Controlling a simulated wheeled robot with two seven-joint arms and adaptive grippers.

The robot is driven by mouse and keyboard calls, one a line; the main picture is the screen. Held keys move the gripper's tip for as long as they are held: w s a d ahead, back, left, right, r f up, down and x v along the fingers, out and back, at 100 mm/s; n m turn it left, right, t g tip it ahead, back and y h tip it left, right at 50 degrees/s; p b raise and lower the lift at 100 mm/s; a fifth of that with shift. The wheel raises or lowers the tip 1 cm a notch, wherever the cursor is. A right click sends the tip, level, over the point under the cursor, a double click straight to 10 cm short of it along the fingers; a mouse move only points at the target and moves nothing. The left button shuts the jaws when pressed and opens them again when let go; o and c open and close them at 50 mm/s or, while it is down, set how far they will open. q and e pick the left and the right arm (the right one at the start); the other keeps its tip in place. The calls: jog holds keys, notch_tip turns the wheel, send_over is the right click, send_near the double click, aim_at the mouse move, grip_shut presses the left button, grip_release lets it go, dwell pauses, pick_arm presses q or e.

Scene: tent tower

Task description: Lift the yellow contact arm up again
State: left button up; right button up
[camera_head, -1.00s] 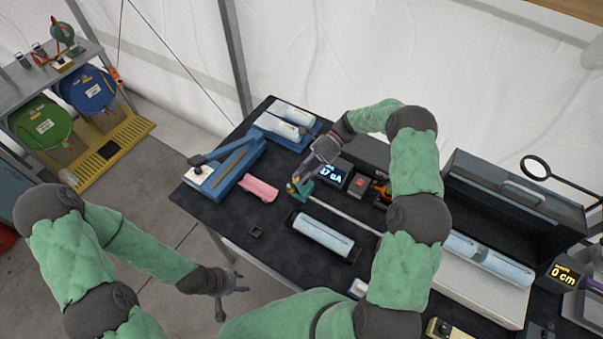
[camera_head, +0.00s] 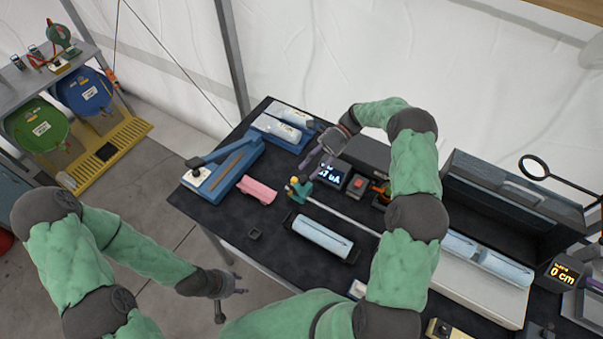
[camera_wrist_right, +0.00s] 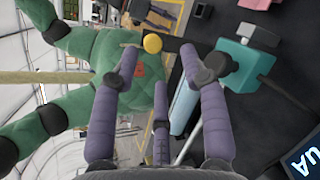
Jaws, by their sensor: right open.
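In the right wrist view the yellow knob (camera_wrist_right: 152,43) shows past the fingertips, left of the teal block (camera_wrist_right: 243,66). Whether the contact arm is raised or lowered I cannot tell. My right gripper (camera_head: 314,163) is open and empty, behind and slightly right of the stand, apart from it. Its spread purple fingers also show in the wrist view (camera_wrist_right: 170,68). My left gripper (camera_head: 230,300) hangs open and empty off the table's front left edge.
A lit meter (camera_head: 330,171) stands just right of my right gripper. A pink block (camera_head: 257,190) and a blue lever device (camera_head: 224,168) lie to the left. A dark tray with a pale blue roll (camera_head: 322,236) is in front. A long open case (camera_head: 512,192) is right.

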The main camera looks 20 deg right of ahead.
jog(key=v, duration=0.7)
jog(key=shift+d, duration=0.4)
